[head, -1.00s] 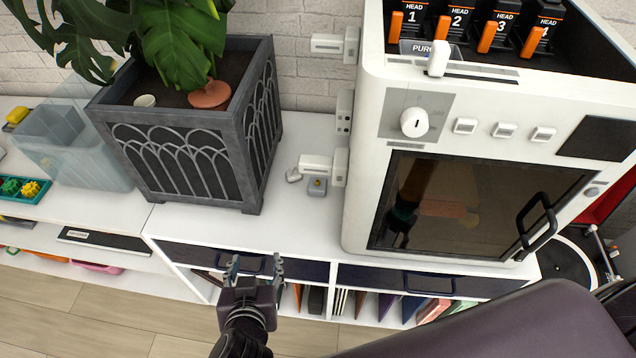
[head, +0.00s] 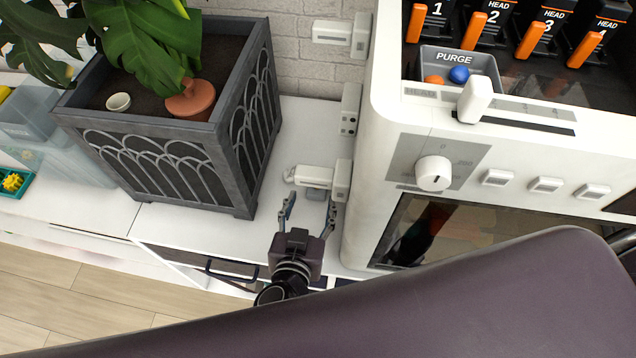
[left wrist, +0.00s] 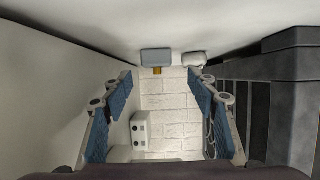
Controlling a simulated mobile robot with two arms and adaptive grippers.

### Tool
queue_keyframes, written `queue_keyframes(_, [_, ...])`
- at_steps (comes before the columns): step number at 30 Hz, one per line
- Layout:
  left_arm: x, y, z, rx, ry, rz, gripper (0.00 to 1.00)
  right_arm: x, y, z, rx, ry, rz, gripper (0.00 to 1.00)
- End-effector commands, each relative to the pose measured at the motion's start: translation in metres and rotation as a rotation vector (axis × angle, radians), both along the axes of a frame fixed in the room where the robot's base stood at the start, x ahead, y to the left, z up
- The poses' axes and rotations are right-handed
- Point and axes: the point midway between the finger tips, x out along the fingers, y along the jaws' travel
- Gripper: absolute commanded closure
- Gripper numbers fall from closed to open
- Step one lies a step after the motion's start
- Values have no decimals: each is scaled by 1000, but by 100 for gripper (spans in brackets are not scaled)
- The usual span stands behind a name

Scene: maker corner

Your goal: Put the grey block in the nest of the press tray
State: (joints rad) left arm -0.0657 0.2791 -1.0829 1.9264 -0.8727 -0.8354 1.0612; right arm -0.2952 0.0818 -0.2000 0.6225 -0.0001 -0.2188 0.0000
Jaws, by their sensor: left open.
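I cannot tell whether a finger touches the block. I cannot make out the press tray or its nest. My right gripper is not in view.
The white machine (head: 385,158) stands close on the right, with brackets (head: 349,110) on its side. A grey planter (head: 160,165) stands on the left. A small white piece (left wrist: 193,58) lies beside the block.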

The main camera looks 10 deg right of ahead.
Motion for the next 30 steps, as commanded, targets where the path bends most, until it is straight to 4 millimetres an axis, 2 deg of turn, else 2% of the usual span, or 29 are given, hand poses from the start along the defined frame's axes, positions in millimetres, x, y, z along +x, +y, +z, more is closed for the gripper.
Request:
queue_keyframes(3, [9, -6, -2, 0, -1, 0, 46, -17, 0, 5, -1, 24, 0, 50])
queue_keyframes(6, [20, -12, -6, 3, -2, 0, 46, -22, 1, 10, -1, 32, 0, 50])
queue_keyframes(12, [38, -21, -17, 1, -1, 1, 46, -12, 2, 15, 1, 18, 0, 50])
queue_keyframes(17, [42, -23, -21, 0, 1, 0, 46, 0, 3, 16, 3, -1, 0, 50])
queue_keyframes(22, [42, -23, -21, 0, 2, 0, 46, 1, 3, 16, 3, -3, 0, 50])
queue_keyframes(30, [42, -23, -21, 0, 2, 0, 76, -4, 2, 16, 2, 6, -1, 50])
